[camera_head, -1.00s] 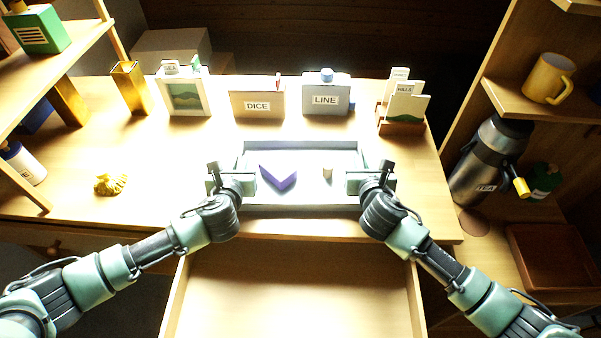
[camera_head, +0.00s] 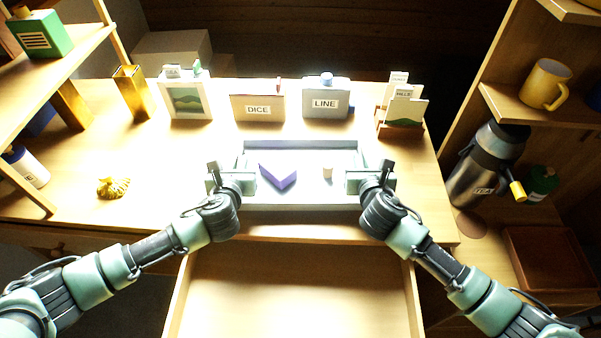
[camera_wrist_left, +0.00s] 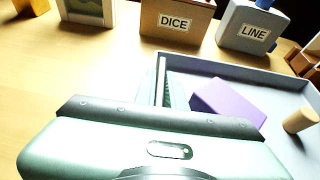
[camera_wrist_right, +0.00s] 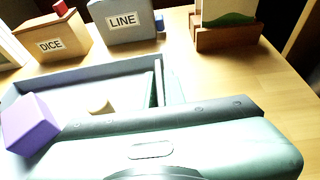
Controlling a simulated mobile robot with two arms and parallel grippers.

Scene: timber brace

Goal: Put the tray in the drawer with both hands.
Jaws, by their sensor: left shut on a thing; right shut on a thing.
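The pale blue-grey tray (camera_head: 300,206) is at the desk's front edge, above and behind the open drawer (camera_head: 298,290); I cannot tell whether it touches the desk. In the left wrist view the tray's far wall (camera_wrist_left: 235,68) shows; the gripper body hides the near part. The drawer is pulled out and looks empty inside.
Boxes marked DICE (camera_head: 257,107) and LINE (camera_head: 326,99), a picture frame (camera_head: 186,97) and a card holder (camera_head: 402,107) stand along the desk's back. A gold figurine (camera_head: 113,187) sits at left. A flask (camera_head: 487,165) stands on the right, off the desk.

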